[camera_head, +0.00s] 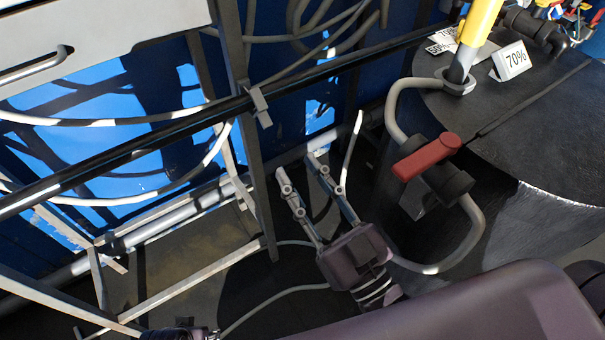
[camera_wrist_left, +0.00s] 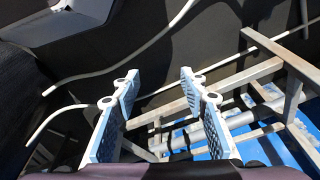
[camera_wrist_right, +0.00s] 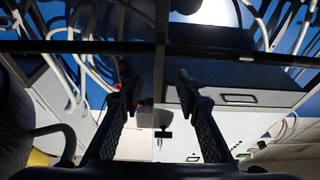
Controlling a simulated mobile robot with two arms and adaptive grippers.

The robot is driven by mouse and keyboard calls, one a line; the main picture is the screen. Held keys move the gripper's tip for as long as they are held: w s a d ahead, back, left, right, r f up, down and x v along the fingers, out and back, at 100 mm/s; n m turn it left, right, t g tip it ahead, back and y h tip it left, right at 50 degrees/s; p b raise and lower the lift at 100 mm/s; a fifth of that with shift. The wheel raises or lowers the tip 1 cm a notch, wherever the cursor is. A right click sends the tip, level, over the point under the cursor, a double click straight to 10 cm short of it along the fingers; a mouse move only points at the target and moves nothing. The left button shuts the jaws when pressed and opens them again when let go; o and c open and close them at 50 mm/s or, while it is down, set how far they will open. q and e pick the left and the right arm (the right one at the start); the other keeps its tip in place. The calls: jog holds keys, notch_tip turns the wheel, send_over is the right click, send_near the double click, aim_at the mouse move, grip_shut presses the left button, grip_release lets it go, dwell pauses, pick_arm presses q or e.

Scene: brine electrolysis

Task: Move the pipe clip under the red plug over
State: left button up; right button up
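A small grey clip (camera_head: 258,105) sits on the long black pipe (camera_head: 150,138) where it passes the dark upright post in the head view. My right gripper (camera_head: 298,168) is open and empty, below and slightly right of the clip, with its fingers pointing up the picture. In the right wrist view, the open right gripper (camera_wrist_right: 160,83) faces the black pipe (camera_wrist_right: 90,47) and a dark upright. My left gripper (camera_wrist_left: 158,78) is open and empty in the left wrist view; only part of its wrist shows at the head view's bottom edge. I cannot identify a red plug with certainty.
A red-handled valve (camera_head: 427,157) on a grey hose is right of my right gripper. Hoses hang behind the pipe. A metal frame (camera_head: 190,287) and a pale drawer (camera_head: 100,30) are at left.

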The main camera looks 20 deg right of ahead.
aim_at(266, 120)
pick_arm(q)
jog(key=s+a+f+g+p, duration=0.1)
jog(key=s+a+f+p, duration=0.1)
jog(key=s+p, duration=1.8)
jog(key=shift+a+f+g+p, duration=0.15)
jog(key=shift+a+g+p, duration=0.4)
jog(key=shift+p, duration=1)
pick_arm(e)
jog(key=shift+w+a+r+g+h, duration=0.15)
jog(key=shift+w+a+r+g, duration=0.45)
jog(key=shift+w, duration=1.2)
jog(key=shift+w+a+r+g+h, duration=0.2)
jog(key=shift+w+a+r+g, duration=0.35)
jog(key=shift+w, duration=1.25)
jog(key=shift+w+a+r+g+h, duration=0.15)
jog(key=shift+w+a+r+g, duration=0.4)
jog(key=shift+w, duration=1.25)
pick_arm(q)
jog(key=shift+a, duration=0.15)
pick_arm(e)
jog(key=shift+r, duration=0.1)
grip_shut()
